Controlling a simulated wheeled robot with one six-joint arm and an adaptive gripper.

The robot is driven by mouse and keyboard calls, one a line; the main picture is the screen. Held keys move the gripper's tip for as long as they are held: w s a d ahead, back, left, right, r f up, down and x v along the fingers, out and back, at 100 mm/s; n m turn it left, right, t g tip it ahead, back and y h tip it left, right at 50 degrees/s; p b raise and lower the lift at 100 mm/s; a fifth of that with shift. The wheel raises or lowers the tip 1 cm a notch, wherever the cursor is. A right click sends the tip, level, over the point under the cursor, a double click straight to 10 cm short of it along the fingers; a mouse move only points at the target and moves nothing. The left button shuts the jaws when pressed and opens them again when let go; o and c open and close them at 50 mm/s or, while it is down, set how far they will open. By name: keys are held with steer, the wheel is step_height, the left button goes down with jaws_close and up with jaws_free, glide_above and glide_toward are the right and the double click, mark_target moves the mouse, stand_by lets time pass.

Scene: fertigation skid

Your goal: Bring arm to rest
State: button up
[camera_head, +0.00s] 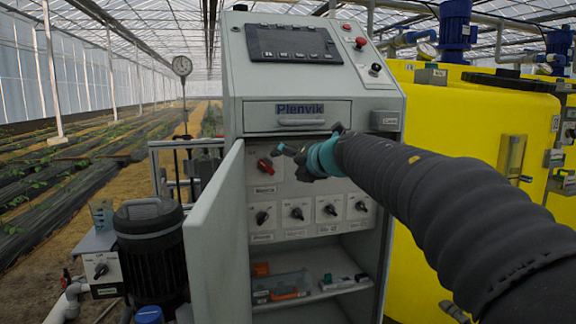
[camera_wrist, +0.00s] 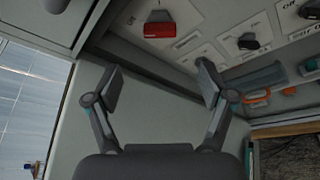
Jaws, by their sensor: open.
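My gripper (camera_head: 292,158) is in front of the grey control cabinet (camera_head: 235,60), at the height of its upper switches. In the wrist view my gripper (camera_wrist: 158,88) has its two fingers spread apart with nothing between them. A red rotary switch (camera_head: 265,165) sits on the inner panel just left of the gripper; it also shows in the wrist view (camera_wrist: 160,25), beyond the fingers. My arm reaches in from the right and hides part of the cabinet's right side.
The cabinet door (camera_head: 215,235) stands open on the left. A row of black rotary switches (camera_head: 297,213) and a shelf with small parts (camera_head: 340,284) lie below. A dark motor (camera_head: 150,245) stands at left, yellow tanks (camera_head: 480,120) at right. Crop rows at far left.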

steer(key=w+d+f+m+t+h, duration=0.25)
steer(key=d+m+h, duration=0.35)
steer(key=d+m, duration=0.45)
steer(key=s+d+f+m+g+h, duration=0.3)
steer(key=s+d+f+m+h, duration=0.2)
steer(key=s+d+f+m, duration=0.5)
steer(key=s+a+f+m+g+y, duration=0.1)
steer(key=s+f+m, duration=0.3)
steer(key=s, duration=0.6)
steer(key=s+a+f+m+g+y, duration=0.1)
steer(key=s+a+f+m+g, duration=0.1)
steer(key=s, duration=0.9)
steer(key=s+a+f+m+g+y, duration=0.1)
steer(key=s+f+m+g, duration=0.2)
steer(key=s+f+m, duration=0.3)
steer(key=shift+s+a+f+m, duration=0.3)
steer(key=shift+s+f, duration=0.9)
steer(key=shift+s, duration=1.3)
